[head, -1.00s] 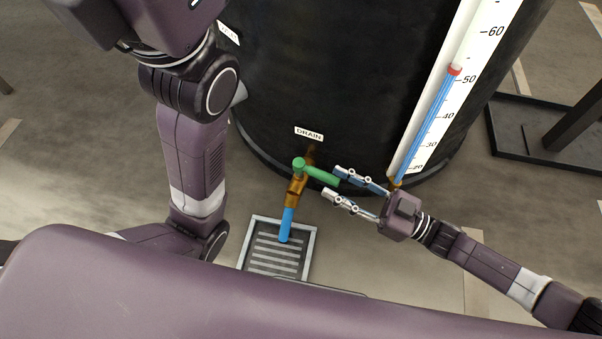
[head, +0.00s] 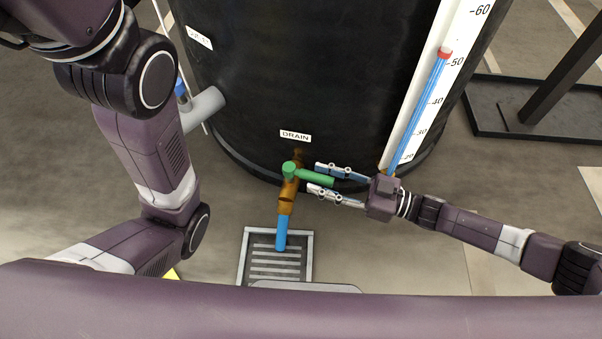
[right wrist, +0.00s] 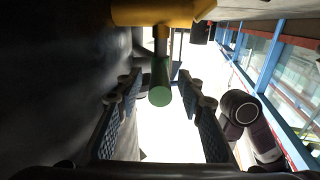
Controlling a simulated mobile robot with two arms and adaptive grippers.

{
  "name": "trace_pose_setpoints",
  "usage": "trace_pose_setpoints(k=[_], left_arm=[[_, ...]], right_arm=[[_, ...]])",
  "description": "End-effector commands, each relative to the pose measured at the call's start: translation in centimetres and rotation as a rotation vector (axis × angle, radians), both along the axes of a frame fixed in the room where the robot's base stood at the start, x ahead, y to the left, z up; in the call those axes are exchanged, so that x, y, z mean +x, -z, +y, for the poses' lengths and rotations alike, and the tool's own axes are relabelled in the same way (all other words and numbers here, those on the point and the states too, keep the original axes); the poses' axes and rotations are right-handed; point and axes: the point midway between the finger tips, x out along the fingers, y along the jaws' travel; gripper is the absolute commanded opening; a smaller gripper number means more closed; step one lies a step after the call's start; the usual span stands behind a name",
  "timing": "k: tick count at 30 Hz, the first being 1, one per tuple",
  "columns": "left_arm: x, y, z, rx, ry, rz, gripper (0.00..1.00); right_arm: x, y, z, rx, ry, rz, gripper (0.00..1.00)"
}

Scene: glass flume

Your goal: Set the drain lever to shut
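The green drain lever (head: 316,177) sits on a brass valve (head: 288,190) below the DRAIN label (head: 295,136), low on the black tank. Its handle points right, across the outlet. A blue column (head: 282,233), seemingly water, runs from the spout to a floor grate. My right gripper (head: 314,178) is open, one finger on each side of the handle. In the right wrist view the lever's round end (right wrist: 160,95) lies between the open fingers (right wrist: 160,100), with gaps on both sides. My left arm shows at left, but its gripper is out of view.
The black tank (head: 290,70) stands close behind the valve. A gauge (head: 430,100) with a blue column and red marker, near 50, rises beside my right gripper. The floor grate (head: 276,265) lies below the spout. A grey pipe (head: 203,108) juts out left.

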Motion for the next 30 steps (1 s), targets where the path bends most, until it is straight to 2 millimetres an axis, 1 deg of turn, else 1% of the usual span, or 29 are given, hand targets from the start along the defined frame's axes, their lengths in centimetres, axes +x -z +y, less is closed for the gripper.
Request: trace_pose_setpoints(k=[1, 4, 9, 13, 20, 27, 29, 30], left_arm=[[-0.7, 0.4, 0.0, 0.0, 0.0, -0.018, 0.4], [-1.6, 0.3, -0.1, 0.002, -0.001, -0.039, 0.4], [-1.3, 1.2, -0.1, 0.002, -0.002, -0.031, 0.4], [-1.3, 1.3, -0.1, 0.002, -0.002, -0.031, 0.4], [-1.2, 1.2, -0.1, 0.003, -0.002, -0.031, 0.4], [-1.3, 1.2, -0.1, 0.003, -0.002, -0.031, 0.4], [-1.3, 1.2, -0.1, 0.003, -0.002, -0.031, 0.4], [-1.3, 1.2, -0.1, 0.003, -0.002, -0.032, 0.4]], right_arm=[[0.2, 0.3, 1.0, 0.004, -0.003, -0.002, 0.35], [0.6, 0.3, 2.5, 0.003, -0.003, -0.002, 0.35], [1.2, 0.2, 4.2, 0.002, -0.001, -0.001, 0.35], [1.3, 0.0, 4.7, 0.001, 0.0, 0.0, 0.35], [1.3, 0.0, 4.7, 0.0, 0.0, 0.0, 0.34], [1.3, 0.0, 4.7, 0.0, 0.0, 0.0, 0.08], [1.3, 0.0, 4.7, 0.0, 0.0, 0.001, 0.01], [1.3, 0.0, 4.7, 0.0, 0.0, 0.001, 0.0]])
